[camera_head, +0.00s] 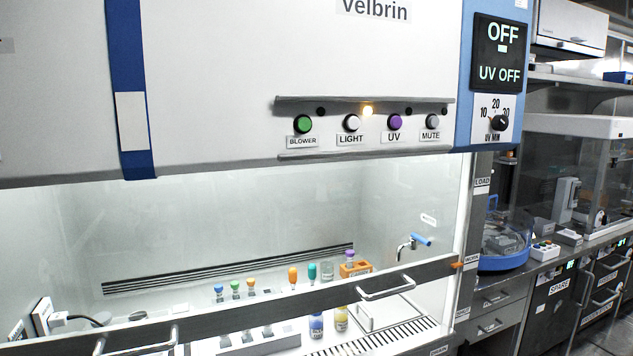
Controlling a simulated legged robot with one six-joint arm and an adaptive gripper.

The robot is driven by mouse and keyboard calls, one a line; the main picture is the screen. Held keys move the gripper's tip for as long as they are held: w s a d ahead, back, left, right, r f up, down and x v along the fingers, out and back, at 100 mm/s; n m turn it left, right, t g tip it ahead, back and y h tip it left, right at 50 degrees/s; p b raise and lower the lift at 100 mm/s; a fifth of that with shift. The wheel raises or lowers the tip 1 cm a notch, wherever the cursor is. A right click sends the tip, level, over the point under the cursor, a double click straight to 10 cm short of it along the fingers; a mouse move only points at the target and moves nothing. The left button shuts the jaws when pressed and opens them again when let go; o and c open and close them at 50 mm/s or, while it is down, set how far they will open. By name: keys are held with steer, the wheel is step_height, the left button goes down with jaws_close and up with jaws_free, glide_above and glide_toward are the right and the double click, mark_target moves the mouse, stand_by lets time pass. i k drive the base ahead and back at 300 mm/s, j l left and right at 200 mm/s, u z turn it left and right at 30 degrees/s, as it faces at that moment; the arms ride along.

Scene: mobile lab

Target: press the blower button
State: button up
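The blower button (303,124) is a round green button on the cabinet's front panel, above the label "BLOWER" (302,142). It is the leftmost in a row with a white LIGHT button (352,123), a purple UV button (394,122) and a grey MUTE button (433,121). The display (502,52) reads "OFF" and "UV OFF". My gripper is not in view.
Thin ledges run above and below the button row. Below is the cabinet's glass sash with a dark rail (250,318) and handles (386,287). Behind it stand several coloured-cap vials and an orange rack (356,268). A side bench (535,263) stands at right. The space before the buttons looks clear.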

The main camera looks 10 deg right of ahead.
mark_target(303, 124)
steer(key=i+l, duration=0.1)
steer(key=l, duration=1.35)
steer(key=i+l, duration=0.15)
steer(key=l, duration=0.6)
steer(key=l+u, duration=0.3)
steer(key=l, duration=0.5)
steer(key=l+u, duration=0.25)
steer(key=l, duration=0.6)
steer(key=u, duration=1)
steer(key=k+j, duration=0.05)
